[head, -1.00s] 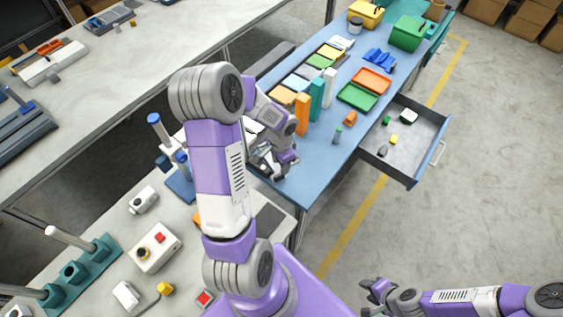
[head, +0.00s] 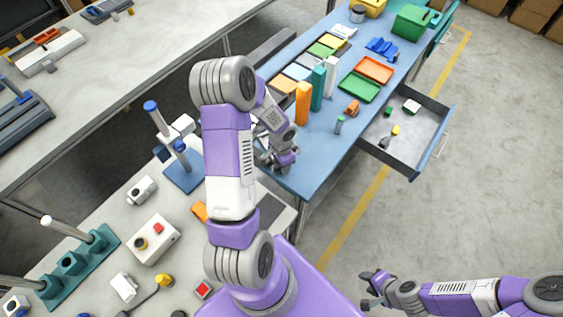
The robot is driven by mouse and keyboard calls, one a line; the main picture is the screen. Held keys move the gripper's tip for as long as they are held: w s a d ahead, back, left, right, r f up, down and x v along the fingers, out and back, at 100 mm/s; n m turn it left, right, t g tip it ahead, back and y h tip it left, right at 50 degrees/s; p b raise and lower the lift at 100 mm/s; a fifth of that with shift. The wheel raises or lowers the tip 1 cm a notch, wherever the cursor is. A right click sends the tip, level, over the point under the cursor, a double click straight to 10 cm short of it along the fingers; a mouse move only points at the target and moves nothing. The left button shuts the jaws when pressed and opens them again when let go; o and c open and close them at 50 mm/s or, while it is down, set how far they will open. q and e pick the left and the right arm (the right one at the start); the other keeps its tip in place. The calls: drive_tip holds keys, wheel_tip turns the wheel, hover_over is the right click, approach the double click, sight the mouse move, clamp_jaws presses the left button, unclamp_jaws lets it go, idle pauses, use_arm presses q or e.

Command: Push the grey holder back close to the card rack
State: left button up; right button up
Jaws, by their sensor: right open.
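A row of flat coloured cards (head: 308,60), which looks like the card rack, lies along the left edge of the blue table. Upright orange (head: 303,103), teal (head: 318,88) and white (head: 331,75) blocks stand beside it. I cannot clearly make out the grey holder; it may be hidden behind my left arm and hand. My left gripper (head: 279,158) is low at the table's near left end, in front of the orange block, its fingers too obscured to read. My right gripper (head: 370,289) is open and empty over the floor, away from the table.
An open drawer (head: 448,128) with small items juts from the table's right side. Green (head: 359,88) and orange (head: 375,69) trays lie mid-table. A small orange object (head: 352,108) and a small grey-green cylinder (head: 339,124) stand near the right edge. A blue stand (head: 184,177) is left of my arm.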

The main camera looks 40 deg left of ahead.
use_arm(q)
clamp_jaws()
drive_tip(key=shift+o, duration=0.4)
unclamp_jaws()
wheel_tip(320, 180, up, 8)
drive_tip(key=shift+f+p, duration=0.2)
drive_tip(key=shift+p, duration=0.7)
drive_tip(key=shift+c, duration=0.3)
